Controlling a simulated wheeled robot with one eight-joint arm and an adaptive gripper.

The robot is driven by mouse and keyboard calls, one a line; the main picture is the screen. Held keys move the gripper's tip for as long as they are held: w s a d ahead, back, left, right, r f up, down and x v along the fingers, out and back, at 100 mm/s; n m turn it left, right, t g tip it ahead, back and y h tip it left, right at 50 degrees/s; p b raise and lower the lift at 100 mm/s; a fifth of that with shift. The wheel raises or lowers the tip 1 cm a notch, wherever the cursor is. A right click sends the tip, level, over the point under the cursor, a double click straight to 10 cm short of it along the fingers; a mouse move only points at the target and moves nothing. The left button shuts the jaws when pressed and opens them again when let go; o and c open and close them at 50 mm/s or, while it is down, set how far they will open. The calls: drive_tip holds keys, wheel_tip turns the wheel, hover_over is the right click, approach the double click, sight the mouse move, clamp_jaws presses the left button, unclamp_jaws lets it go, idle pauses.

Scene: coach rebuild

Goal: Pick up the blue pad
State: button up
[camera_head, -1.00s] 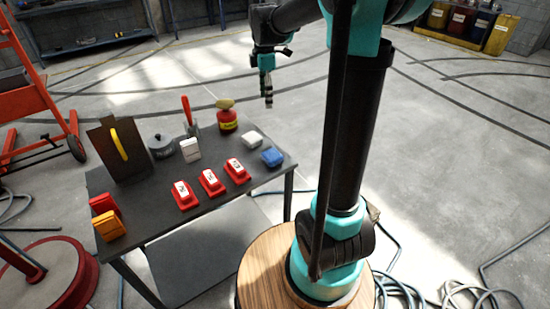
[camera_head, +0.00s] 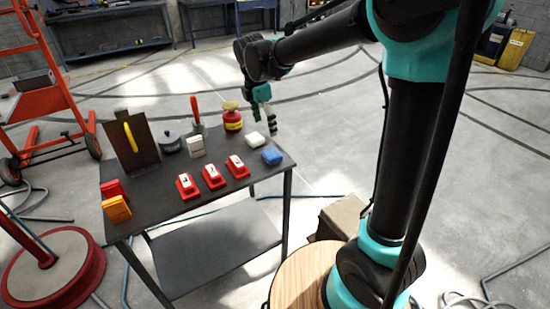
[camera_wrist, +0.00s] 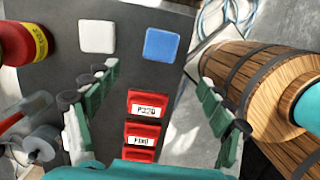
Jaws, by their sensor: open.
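The blue pad (camera_head: 272,157) lies flat at the right end of the dark table (camera_head: 215,201), beside a white pad (camera_head: 254,140). In the wrist view the blue pad (camera_wrist: 161,44) is right of the white pad (camera_wrist: 98,36), near the table edge. My gripper (camera_head: 265,125) is over the far right part of the table, above and behind the pads. In the wrist view my gripper (camera_wrist: 158,85) has its fingers spread wide with nothing between them touching. The blue pad is in full view and apart from the fingers.
Several red labelled blocks (camera_head: 213,177) stand in a row left of the blue pad. A red-and-yellow canister (camera_head: 232,117), a grey pot (camera_head: 169,142) and a brown board with a yellow handle (camera_head: 131,148) stand along the back. Orange and red boxes (camera_head: 116,208) are at the left end.

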hover_over(272, 154)
drive_tip(key=a, duration=0.1)
wheel_tip(272, 154, down, 8)
drive_tip(key=shift+s+a+r, duration=0.15)
drive_tip(key=shift+w+d+f, duration=0.1)
drive_tip(key=shift+d+f, duration=0.1)
drive_tip(key=shift+f, duration=0.65)
drive_tip(key=shift+w+d+f, duration=0.1)
drive_tip(key=shift+d+f, duration=0.05)
drive_tip(key=shift+f, duration=0.7)
drive_tip(key=shift+w+d+f, duration=0.1)
drive_tip(key=shift+d+f, duration=0.1)
drive_tip(key=shift+f, duration=0.65)
drive_tip(key=c, duration=1)
drive_tip(key=shift+r, duration=0.1)
drive_tip(key=shift+c, duration=0.2)
wheel_tip(272, 154, up, 20)
